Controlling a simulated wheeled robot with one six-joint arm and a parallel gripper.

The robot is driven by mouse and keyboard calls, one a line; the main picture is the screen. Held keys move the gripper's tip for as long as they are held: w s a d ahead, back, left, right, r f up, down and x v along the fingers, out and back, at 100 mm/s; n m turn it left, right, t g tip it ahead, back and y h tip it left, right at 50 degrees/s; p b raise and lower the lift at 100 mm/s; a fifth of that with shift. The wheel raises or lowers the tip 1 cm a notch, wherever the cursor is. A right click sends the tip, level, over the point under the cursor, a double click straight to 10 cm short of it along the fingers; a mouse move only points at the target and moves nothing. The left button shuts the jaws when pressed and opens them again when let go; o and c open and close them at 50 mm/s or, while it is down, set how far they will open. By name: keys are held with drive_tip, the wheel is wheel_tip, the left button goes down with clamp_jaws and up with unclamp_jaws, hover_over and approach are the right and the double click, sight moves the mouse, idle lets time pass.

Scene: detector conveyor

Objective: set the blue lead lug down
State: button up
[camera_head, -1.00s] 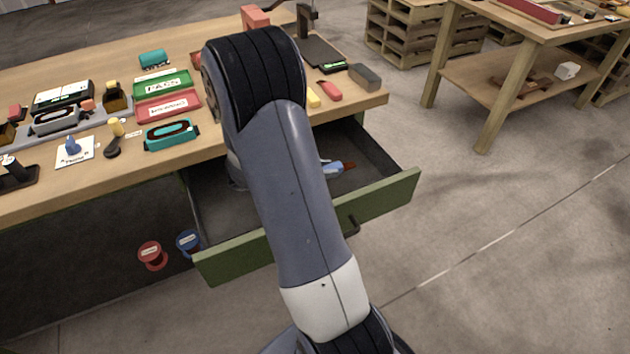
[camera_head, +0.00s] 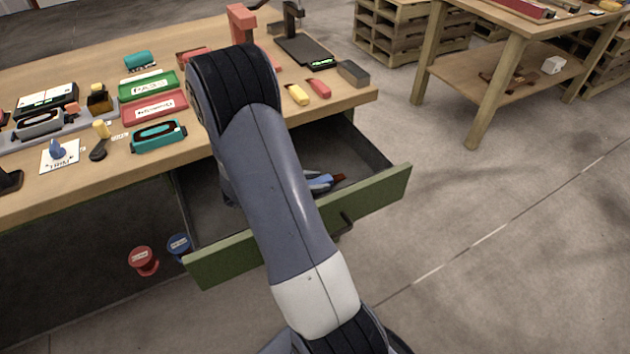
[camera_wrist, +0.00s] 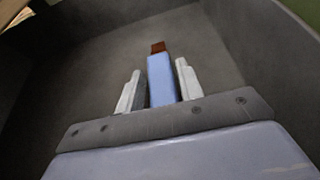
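The blue lead lug (camera_wrist: 160,80) is a blue block with a brown tip, seen in the middle of the wrist view. My gripper (camera_wrist: 159,68) has its two pale fingers close on either side of it, shut on it. In the head view the lug (camera_head: 321,182) shows just right of my arm, inside the open drawer (camera_head: 215,205), its brown tip pointing right. My arm hides most of the gripper there. I cannot tell whether the lug touches the drawer floor.
The drawer has a green front (camera_head: 380,197) and grey walls, and its visible floor looks clear. The workbench (camera_head: 60,198) above holds trays, a teal device (camera_head: 158,136), a white card (camera_head: 60,155) and small parts. Red (camera_head: 142,261) and blue (camera_head: 179,246) spools are left of the drawer.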

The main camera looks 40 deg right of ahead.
drive_tip(key=shift+o, duration=1.1)
drive_tip(key=shift+w+a+r, duration=0.1)
drive_tip(key=shift+a+r, duration=0.1)
drive_tip(key=shift+r, duration=0.15)
drive_tip(key=p+v, duration=0.1)
drive_tip(key=v, duration=1)
drive_tip(key=shift+a, duration=0.3)
